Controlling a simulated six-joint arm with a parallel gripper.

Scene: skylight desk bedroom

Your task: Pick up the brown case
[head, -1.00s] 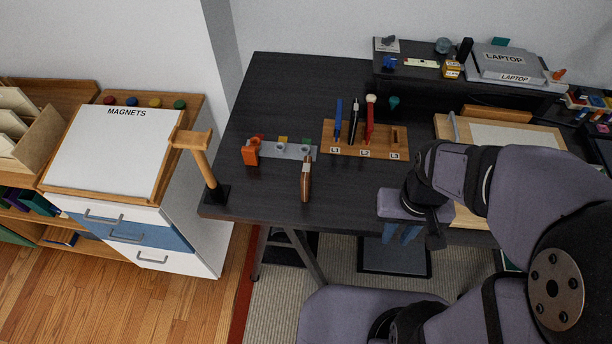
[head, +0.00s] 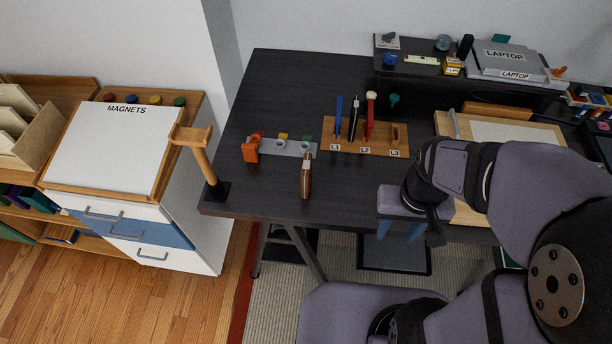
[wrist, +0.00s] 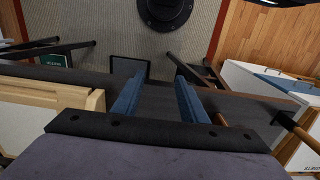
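The brown case (head: 306,178) is a narrow brown piece with a paler patch, on the dark desk near its front edge. In the wrist view a small brown piece (wrist: 221,120) shows just right of the right finger, likely the same case, partly hidden. My gripper (head: 400,231) is right of the case in the head view, at the desk's front edge. Its two blue fingers stand apart in the wrist view (wrist: 160,77), with nothing between them but desk and floor behind.
Behind the case are an orange object (head: 251,149) and a grey strip (head: 289,149). A wooden holder (head: 386,149) with pens stands to its right. A wooden stand (head: 198,160) rises at the desk's left corner. The desk left of my gripper is mostly clear.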

